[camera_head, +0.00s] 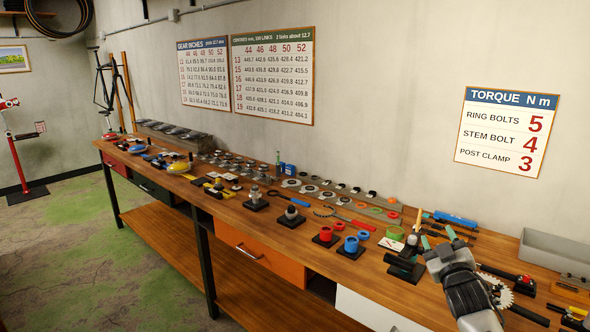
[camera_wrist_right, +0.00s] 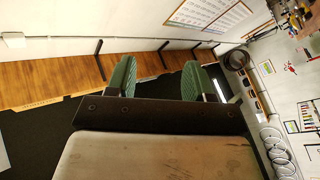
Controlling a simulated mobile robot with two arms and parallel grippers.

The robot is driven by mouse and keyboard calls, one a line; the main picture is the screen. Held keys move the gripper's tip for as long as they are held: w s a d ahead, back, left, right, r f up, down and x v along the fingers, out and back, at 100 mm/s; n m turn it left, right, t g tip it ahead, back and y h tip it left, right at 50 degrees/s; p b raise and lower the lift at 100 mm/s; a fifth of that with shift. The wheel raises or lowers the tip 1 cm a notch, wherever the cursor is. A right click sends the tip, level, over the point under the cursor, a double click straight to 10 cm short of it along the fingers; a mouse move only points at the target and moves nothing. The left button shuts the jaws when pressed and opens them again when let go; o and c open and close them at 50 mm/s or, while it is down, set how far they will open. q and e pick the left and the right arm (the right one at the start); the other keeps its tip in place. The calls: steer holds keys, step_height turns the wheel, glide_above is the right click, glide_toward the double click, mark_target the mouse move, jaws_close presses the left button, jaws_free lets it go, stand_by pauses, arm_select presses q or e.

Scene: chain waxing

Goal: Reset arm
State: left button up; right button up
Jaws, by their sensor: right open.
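My right gripper (camera_head: 438,237) is above the right part of the wooden workbench (camera_head: 300,262). Its two green finger pads stand apart with nothing between them. In the right wrist view the gripper (camera_wrist_right: 158,78) also shows open and empty, with its two green pads spread. My left gripper is not in the head view. My right forearm and gripper hide a small part of the bench top.
A grey tray (camera_head: 555,252) stands at the back right. The floor before the bench is clear.

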steer(key=s+a+f+m+g+b, duration=0.1)
steer(key=s+f+m+g, duration=0.15)
steer(key=f, duration=1.05)
steer(key=s+f+m+g+b, duration=0.15)
steer(key=f+g, duration=0.25)
steer(key=f, duration=1)
steer(key=s+a+f+g+b, duration=0.1)
steer(key=s+f+g, duration=0.1)
steer(key=s+f, duration=0.65)
steer(key=s+a+f+g+b, duration=0.2)
steer(key=s+f, duration=0.3)
steer(key=f, duration=0.7)
steer(key=s+a+f+g+b, duration=0.1)
steer(key=s+f+g, duration=0.1)
steer(key=s+f, duration=0.65)
steer(key=s+a+f+g+b, duration=0.1)
steer(key=s+a+f+g, duration=0.1)
steer(key=s+f, duration=0.7)
steer(key=s+a+f+g, duration=0.1)
steer(key=s+f, duration=0.2)
steer(key=s, duration=0.6)
steer(key=s+a+f+g+b, duration=0.1)
steer(key=s+f+g, duration=0.1)
steer(key=s, duration=0.7)
steer(key=s+a+f+g+b, duration=0.1)
steer(key=s+f, duration=0.3)
steer(key=s, duration=0.5)
steer(key=shift+s+a+f+g, duration=0.15)
steer(key=shift+s+a+g, duration=0.25)
steer(key=shift+g, duration=0.25)
